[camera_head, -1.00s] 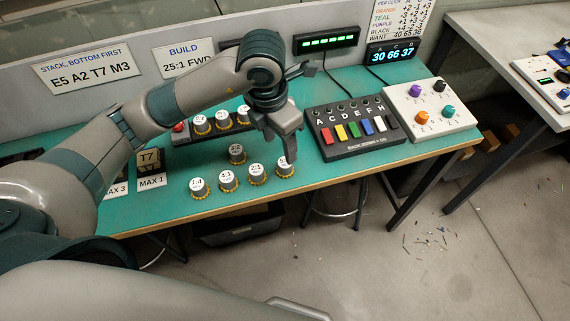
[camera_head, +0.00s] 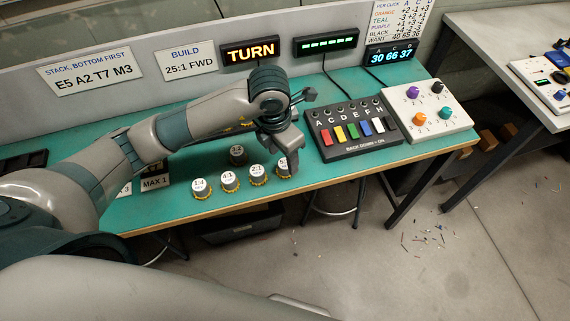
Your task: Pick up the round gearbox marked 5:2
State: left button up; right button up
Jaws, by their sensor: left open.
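Several round grey gearboxes with white tops and yellow toothed bases stand on the green bench. The front row holds one marked 1:4 (camera_head: 201,187), one that looks like 4:1 (camera_head: 229,181), one marked 2:1 (camera_head: 258,175) and a rightmost gearbox (camera_head: 282,168). The rightmost label is partly covered by my gripper, and I read only what may be a 5. Another gearbox (camera_head: 237,155) stands behind the row. My left gripper (camera_head: 291,168) is open, pointing down at the rightmost gearbox. A finger overlaps its right side; I cannot tell whether they touch. My right gripper is out of view.
A switch box (camera_head: 350,145) with coloured rockers and a white knob panel (camera_head: 430,110) stand to the right. A lit TURN sign (camera_head: 250,51) is at the back. My arm hides most of the back-left bench. The bench's front edge (camera_head: 220,205) is close to the gearbox row.

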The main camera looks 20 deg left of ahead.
aim_at(285, 163)
pick_arm(q)
jog(key=shift+w+f+p, duration=0.15)
jog(key=shift+f+p, duration=0.1)
jog(key=shift+f, duration=0.55)
jog(key=shift+w+f+p, duration=0.15)
jog(key=shift+f+p, duration=0.05)
jog(key=shift+f, duration=0.55)
jog(key=c, duration=1.2)
